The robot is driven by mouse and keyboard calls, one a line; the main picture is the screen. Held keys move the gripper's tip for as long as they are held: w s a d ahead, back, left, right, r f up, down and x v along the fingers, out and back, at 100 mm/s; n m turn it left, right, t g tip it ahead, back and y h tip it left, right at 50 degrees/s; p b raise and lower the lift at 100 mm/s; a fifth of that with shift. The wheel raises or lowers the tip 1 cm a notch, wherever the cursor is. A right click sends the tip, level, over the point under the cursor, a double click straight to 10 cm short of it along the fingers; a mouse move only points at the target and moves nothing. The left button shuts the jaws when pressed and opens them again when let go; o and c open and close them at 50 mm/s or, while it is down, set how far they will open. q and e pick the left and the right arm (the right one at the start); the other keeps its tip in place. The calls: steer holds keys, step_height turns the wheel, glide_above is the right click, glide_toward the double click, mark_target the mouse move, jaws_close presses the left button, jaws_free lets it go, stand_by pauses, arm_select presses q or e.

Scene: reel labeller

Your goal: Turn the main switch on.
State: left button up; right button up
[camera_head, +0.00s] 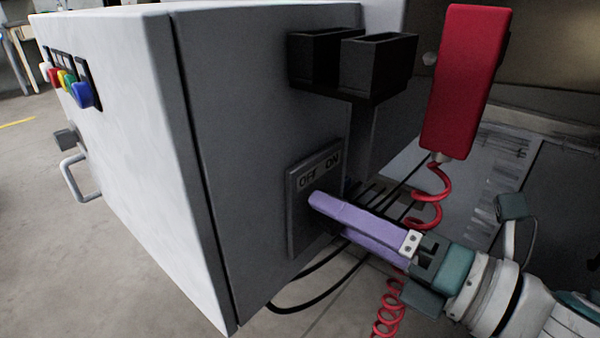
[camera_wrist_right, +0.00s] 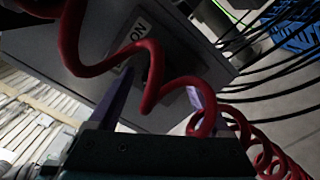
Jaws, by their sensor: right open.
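The main switch plate (camera_head: 296,212), marked OFF and ON, is on the dark side panel of the machine cabinet. In the right wrist view, part of the plate (camera_wrist_right: 139,35) with the ON label shows behind a red coiled cable. My right gripper (camera_head: 318,207) has purple fingers pointing at the plate, their tips in front of its lower part. The fingers hide the switch handle in the head view. In the wrist view, the fingers (camera_wrist_right: 158,84) are apart, with a dark part of the switch between them, partly hidden by the cable. Contact cannot be told. My left gripper is not in view.
A red hand-held device (camera_head: 461,85) hangs at the right, its red coiled cable (camera_head: 428,205) running down behind my gripper. Black holders (camera_head: 377,65) stick out above the switch. Black cables (camera_head: 315,268) hang below. Coloured buttons (camera_head: 83,94) and a handle (camera_head: 75,180) are on the white face.

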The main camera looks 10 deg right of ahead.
jaws_close()
stand_by(0.5)
steer(key=shift+m, duration=0.4)
steer(key=shift+r+m+p, duration=0.15)
steer(key=shift+m+p, duration=1.9)
steer(key=shift+m, duration=6.45)
